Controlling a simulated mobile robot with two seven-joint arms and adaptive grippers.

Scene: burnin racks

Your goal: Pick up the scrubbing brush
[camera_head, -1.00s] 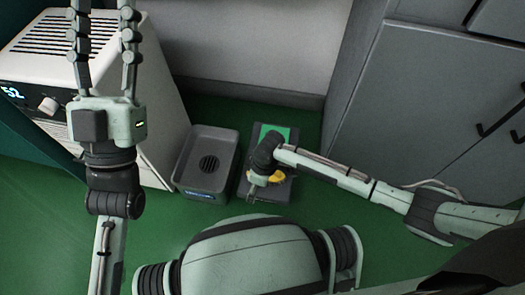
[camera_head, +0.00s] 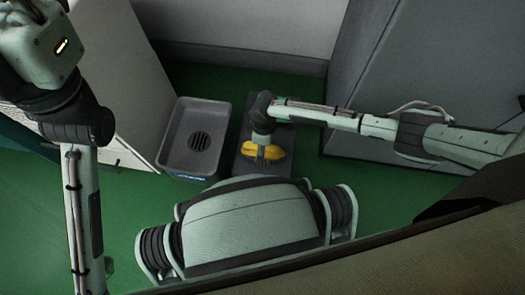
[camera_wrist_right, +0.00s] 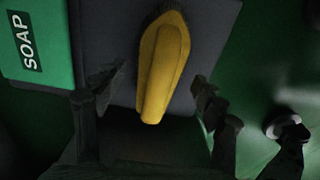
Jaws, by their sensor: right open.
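The scrubbing brush (camera_head: 273,153) has a yellow body and lies on a dark grey slab (camera_head: 284,137) on the green floor. In the right wrist view the brush (camera_wrist_right: 158,75) points lengthwise toward me, dark bristles at its far end. My right gripper (camera_wrist_right: 154,92) is open, one finger on each side of the brush with gaps visible. In the head view my right gripper (camera_head: 261,146) is over the brush and partly hides it. My left gripper (camera_head: 40,45) is at the top left; its fingertips are out of frame.
A grey basin with a round grille (camera_head: 182,150) stands left of the slab. A pale cabinet (camera_head: 110,60) is at the left, grey cabinets (camera_head: 385,60) at the right.

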